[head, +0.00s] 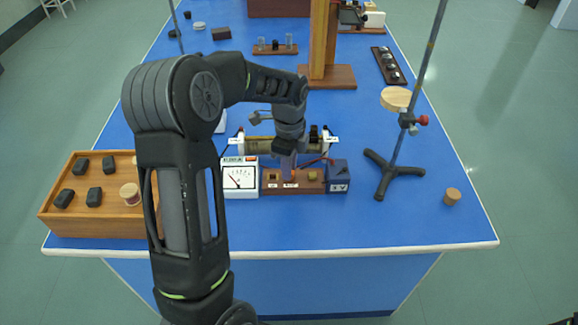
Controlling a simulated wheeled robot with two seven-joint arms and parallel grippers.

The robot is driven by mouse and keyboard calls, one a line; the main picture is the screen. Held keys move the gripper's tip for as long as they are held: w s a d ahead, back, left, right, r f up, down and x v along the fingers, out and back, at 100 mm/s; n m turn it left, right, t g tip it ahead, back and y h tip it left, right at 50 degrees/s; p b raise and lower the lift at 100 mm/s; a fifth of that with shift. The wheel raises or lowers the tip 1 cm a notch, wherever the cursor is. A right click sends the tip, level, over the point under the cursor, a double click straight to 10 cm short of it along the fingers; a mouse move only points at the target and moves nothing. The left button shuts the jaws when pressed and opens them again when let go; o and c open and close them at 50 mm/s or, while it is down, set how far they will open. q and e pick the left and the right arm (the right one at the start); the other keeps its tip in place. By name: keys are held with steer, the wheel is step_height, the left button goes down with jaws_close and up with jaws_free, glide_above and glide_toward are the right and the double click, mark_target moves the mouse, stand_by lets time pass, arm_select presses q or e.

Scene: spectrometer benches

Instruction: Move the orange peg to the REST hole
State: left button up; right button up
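My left gripper (288,168) points down over the middle of a brown wooden block (312,187) with small white labels on its front. The label lettering is too small to read. A small orange patch, likely the orange peg (291,175), shows at the fingertips, mostly hidden by them. I cannot tell whether the fingers are closed on it or around it. A dark square hole (273,177) shows at the block's left, and a tan knob (312,176) at its right. Which hole is REST cannot be made out. My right gripper is not in view.
A coil (263,145) lies behind. A wooden tray (95,222) is at the left, a tripod stand (393,181) at the right. The front blue table is clear.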

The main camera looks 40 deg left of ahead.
arm_select(q)
steer(key=o, duration=0.4)
steer(key=shift+o, duration=0.2)
step_height(320, 180, up, 8)
steer(key=shift+f+b, duration=0.1)
steer(key=shift+b, duration=0.2)
stand_by(0.8)
